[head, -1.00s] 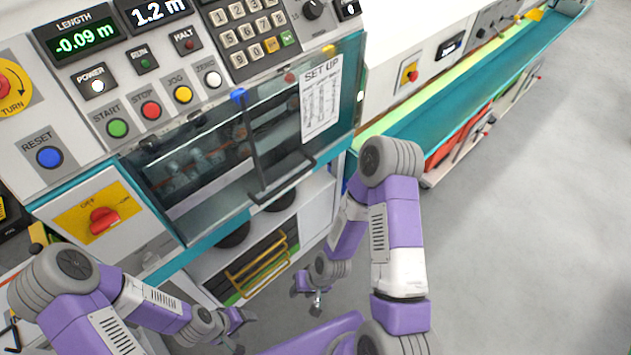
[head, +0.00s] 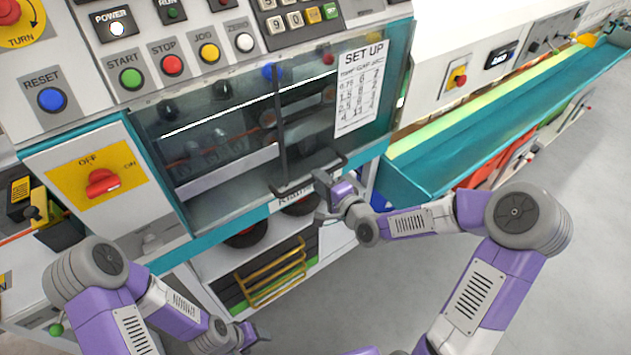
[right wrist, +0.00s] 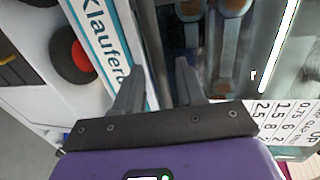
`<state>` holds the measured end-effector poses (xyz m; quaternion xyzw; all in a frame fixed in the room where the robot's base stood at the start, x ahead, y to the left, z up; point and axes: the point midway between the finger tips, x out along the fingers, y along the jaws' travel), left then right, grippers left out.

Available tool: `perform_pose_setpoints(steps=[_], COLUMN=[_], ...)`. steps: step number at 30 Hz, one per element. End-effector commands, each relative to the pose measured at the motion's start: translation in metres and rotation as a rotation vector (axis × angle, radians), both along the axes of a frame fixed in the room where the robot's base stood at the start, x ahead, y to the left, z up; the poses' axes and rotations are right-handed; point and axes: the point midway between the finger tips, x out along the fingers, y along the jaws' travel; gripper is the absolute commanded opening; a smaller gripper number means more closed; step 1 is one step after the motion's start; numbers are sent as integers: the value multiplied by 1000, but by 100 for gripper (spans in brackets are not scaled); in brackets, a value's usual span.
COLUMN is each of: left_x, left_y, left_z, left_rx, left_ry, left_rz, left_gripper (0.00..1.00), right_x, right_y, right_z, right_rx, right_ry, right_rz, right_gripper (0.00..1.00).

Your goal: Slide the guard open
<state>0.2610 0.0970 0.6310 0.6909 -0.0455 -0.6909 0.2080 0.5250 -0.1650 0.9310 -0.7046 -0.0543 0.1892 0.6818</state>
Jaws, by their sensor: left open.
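The guard (head: 215,130) is a clear panel across the front of the machine, with rollers and knobs visible behind it. Its dark handle (head: 281,135) has an upright bar and a lower crossbar. My right gripper (head: 322,197) is just below the crossbar's right end. In the right wrist view its two fingers (right wrist: 160,75) are apart, pointing towards the machine front, with a dark strip running between them. I cannot tell whether they touch the handle. My left gripper (head: 254,336) is open, low in front of the machine and away from the guard.
A white set-up sheet (head: 360,88) is on the guard's right part. A control panel with buttons lies above, and a red rotary switch (head: 102,183) is at left. A teal trough (head: 500,125) extends right. Open floor (head: 590,230) lies at right.

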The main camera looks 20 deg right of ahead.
Motion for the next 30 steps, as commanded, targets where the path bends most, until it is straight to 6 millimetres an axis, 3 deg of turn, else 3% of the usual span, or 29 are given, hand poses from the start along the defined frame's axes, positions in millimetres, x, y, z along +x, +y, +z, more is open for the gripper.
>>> perform_pose_setpoints(steps=[6, 15, 17, 23, 30], left_x=[0, 0, 0, 0, 0], left_y=[0, 0, 0, 0, 0], left_z=[-6, -6, -6, -6, -6], left_rx=[0, 0, 0, 0, 0], left_ry=[0, 0, 0, 0, 0], left_rz=[0, 0, 0, 0, 0], left_gripper=[64, 64, 64, 64, 64], right_x=[21, 24, 24, 24, 24], right_y=[9, 9, 9, 9, 9], right_z=[-5, -6, -6, -6, -6], right_rx=[-1, -2, -2, -2, -2], right_ry=[1, 2, 2, 3, 3], right_rz=[2, 0, 0, 1, 1], right_gripper=[39, 39, 33, 2, 0])
